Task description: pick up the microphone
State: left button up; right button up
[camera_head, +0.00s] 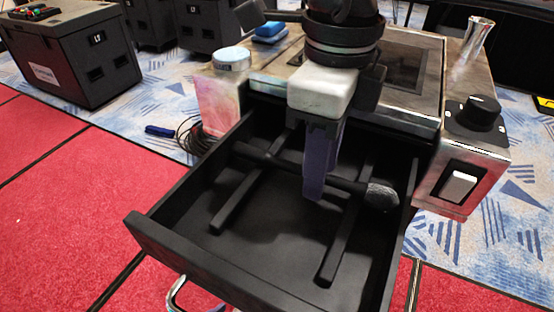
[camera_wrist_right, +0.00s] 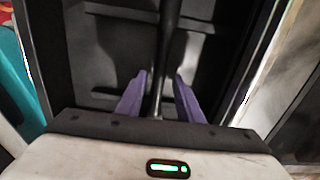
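The black microphone (camera_head: 381,196) lies across two dark bars inside the open black drawer (camera_head: 170,246), its rounded head toward the right. My right gripper (camera_head: 316,190) reaches down into the drawer from above, and its purple fingers hide part of the microphone's handle. In the right wrist view the dark handle (camera_wrist_right: 169,40) runs between the two purple fingers (camera_wrist_right: 162,78), with a gap showing on the right side. The fingers are apart and do not look closed on it. My left gripper is not in view.
The drawer walls stand close around my right gripper. A unit with a black knob (camera_head: 480,112) and a white switch (camera_head: 460,185) is to the right. A glass (camera_head: 476,38) stands behind it. A blue-white lidded jar (camera_head: 231,58) is at the left, near coiled cable (camera_head: 196,135).

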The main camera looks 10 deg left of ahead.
grip_shut()
